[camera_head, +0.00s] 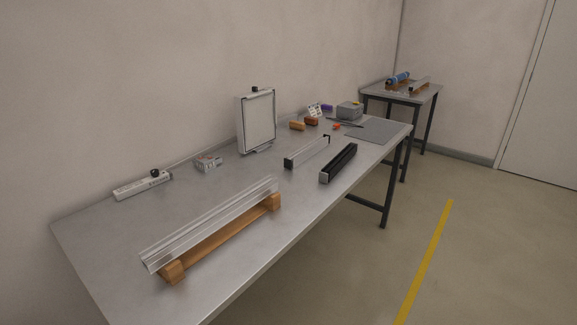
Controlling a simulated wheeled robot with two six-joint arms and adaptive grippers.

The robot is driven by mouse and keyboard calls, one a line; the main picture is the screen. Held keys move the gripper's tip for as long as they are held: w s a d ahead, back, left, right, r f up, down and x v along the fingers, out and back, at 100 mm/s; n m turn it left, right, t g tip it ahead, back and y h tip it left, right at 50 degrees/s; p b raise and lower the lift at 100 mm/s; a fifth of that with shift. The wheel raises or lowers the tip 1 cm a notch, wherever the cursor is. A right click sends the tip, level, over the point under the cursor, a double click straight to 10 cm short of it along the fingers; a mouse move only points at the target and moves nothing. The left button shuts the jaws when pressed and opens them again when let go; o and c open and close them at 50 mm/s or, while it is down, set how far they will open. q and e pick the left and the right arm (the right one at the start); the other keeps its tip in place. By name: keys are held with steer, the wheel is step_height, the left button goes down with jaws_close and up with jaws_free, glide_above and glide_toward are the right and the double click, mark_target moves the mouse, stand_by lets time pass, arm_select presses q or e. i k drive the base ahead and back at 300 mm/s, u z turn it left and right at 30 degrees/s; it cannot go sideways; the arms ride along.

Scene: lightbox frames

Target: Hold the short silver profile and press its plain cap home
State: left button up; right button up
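A short silver profile (308,151) lies on the grey workbench (225,185), near its middle. Its near end looks dark and a small dark piece shows at its far end. I cannot tell from here whether these are caps, which one is plain, or how they sit. Neither of my grippers is in view, and nothing is touching the profile.
A black profile (341,160) lies to its right. A long clear-silver profile (207,223) rests on a wooden stand (220,237) in front. A framed white panel (257,122) stands behind. A power strip (143,187) lies back left. A grey mat (377,131) lies far right.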

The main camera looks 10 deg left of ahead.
mark_target(287, 162)
steer(key=z, duration=0.45)
steer(key=k, duration=0.5)
steer(key=z, duration=0.75)
steer(key=i, duration=2.45)
steer(key=u, duration=0.55)
steer(key=i, duration=1.1)
steer(key=u, duration=1.35)
steer(key=i, duration=0.9)
steer(key=u, duration=1.15)
steer(key=i, duration=0.25)
steer(key=u, duration=0.1)
steer(key=k, duration=0.45)
steer(key=u, duration=0.55)
